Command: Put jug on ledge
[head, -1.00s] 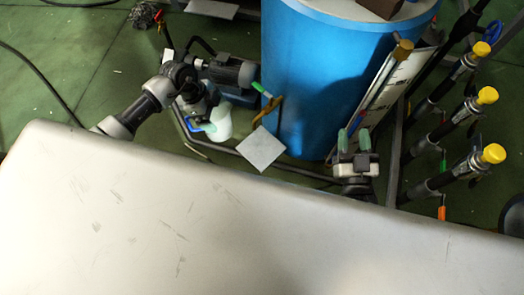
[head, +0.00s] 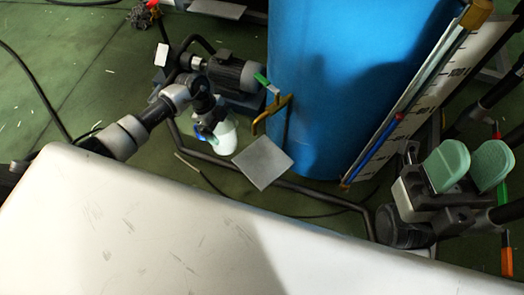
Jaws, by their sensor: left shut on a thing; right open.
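The jug (head: 225,138) is a pale, whitish-green vessel at the end of my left arm in the head view. My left gripper (head: 206,132) is shut on it at its left side and partly hides it. The ledge appears to be the small grey square plate (head: 263,163), just right of the jug and in front of the blue tank. My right gripper (head: 467,166), with green finger pads, is open and empty at the right.
A large blue tank (head: 345,80) with a brass tap and green handle (head: 268,85) stands behind the plate. A motor pump (head: 235,75) is behind the jug. A level gauge board (head: 440,80) leans at the right. Pipes run along the green floor.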

